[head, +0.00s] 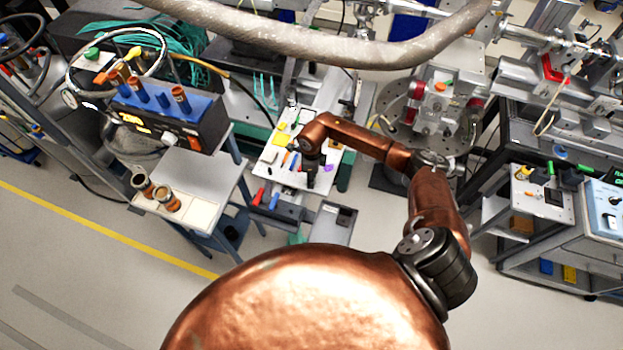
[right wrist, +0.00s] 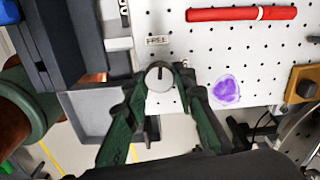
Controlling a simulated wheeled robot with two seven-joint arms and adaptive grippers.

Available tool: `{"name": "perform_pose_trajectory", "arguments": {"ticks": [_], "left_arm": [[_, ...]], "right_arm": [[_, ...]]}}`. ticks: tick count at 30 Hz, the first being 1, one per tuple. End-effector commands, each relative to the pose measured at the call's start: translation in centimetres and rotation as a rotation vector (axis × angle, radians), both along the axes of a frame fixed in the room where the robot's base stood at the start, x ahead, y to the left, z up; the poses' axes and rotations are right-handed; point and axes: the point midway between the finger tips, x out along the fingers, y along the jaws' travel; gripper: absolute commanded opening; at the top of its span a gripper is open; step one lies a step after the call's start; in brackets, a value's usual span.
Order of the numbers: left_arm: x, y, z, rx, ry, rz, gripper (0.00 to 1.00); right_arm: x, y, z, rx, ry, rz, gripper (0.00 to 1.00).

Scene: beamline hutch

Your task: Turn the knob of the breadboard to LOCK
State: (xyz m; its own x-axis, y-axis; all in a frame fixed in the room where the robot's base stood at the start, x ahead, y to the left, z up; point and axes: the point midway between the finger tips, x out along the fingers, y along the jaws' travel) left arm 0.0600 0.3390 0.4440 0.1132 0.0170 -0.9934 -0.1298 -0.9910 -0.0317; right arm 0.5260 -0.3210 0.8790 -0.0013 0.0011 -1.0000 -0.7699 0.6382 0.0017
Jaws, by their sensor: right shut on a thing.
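The breadboard (head: 272,154) is a white perforated plate on the bench at the centre of the head view. It also fills the upper part of the right wrist view (right wrist: 240,50). Its round pale grey knob (right wrist: 159,75) sits near the board's lower edge, with a dark pointer line toward the FREE label (right wrist: 157,40). No LOCK label can be made out. My right gripper (right wrist: 162,84) has its dark green fingers on both sides of the knob, shut on it. In the head view my right gripper (head: 311,176) reaches down onto the board and hides the knob. My left gripper is not in view.
A red marker-like rod (right wrist: 240,14) and a purple patch (right wrist: 226,89) are on the board right of the knob. A dark block (right wrist: 65,40) stands close to the left. In the head view, a thick grey hose (head: 330,45) crosses above the bench.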

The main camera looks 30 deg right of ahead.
Motion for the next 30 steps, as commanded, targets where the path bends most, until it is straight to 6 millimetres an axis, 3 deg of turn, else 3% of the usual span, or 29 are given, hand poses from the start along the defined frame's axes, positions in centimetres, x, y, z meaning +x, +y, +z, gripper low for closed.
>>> {"name": "perform_pose_trajectory", "arguments": {"ticks": [9,30], "left_arm": [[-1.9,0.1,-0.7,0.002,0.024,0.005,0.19],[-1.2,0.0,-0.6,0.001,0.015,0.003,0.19]], "right_arm": [[0.1,-0.2,0.1,-0.003,-0.001,-0.279,0.00],[0.1,-0.1,0.3,-0.003,-0.001,-0.945,0.00]]}}
